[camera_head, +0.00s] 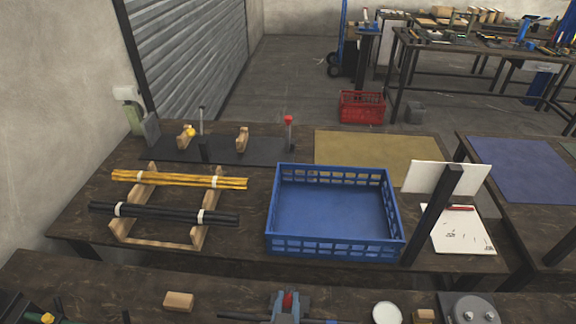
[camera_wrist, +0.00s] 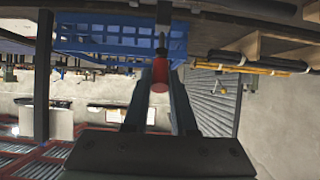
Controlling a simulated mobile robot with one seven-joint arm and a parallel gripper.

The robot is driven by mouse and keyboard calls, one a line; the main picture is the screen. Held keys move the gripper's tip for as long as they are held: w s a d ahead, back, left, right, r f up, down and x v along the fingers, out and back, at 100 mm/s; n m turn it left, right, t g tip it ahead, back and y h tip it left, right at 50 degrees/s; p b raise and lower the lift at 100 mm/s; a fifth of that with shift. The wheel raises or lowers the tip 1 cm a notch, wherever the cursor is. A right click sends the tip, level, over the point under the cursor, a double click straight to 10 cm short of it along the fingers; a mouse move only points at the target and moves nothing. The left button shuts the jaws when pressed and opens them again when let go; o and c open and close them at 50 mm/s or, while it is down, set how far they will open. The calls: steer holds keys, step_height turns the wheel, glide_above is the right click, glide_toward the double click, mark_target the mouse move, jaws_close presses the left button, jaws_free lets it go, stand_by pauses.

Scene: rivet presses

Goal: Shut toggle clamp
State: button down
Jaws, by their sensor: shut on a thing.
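The toggle clamp's handle has a red grip (camera_wrist: 160,74) on a dark stem, in the middle of the wrist view. My gripper (camera_wrist: 155,95) is shut on this red grip, with one finger on each side. In the head view my gripper (camera_head: 289,303) is at the bottom edge, over the near bench, with the red grip (camera_head: 288,299) between its fingers. The clamp's body and jaw are not clearly seen in either view.
A blue crate (camera_head: 272,215) stands on the bench beyond, right of a wooden rack (camera_head: 150,243) with yellow and black rods. Behind, a red-topped post (camera_head: 288,120) stands by a black plate. A wooden block (camera_head: 178,301) and white round dish (camera_head: 386,313) lie on the near bench.

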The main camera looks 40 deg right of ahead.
steer(key=b, duration=0.1)
steer(key=f+b, duration=0.1)
steer(key=shift+s+a+t+h+b, duration=0.2)
steer(key=shift+a+t+h+b, duration=0.05)
steer(key=shift+t+h+b, duration=0.15)
steer(key=shift+s+a+r+b, duration=0.1)
steer(key=shift+a+b, duration=0.05)
steer(key=shift+b, duration=0.35)
steer(key=c, duration=0.7)
jaws_free()
steer(key=shift+b+v, duration=1.35)
steer(key=shift+v, duration=5.1)
steer(key=shift+a, duration=0.1)
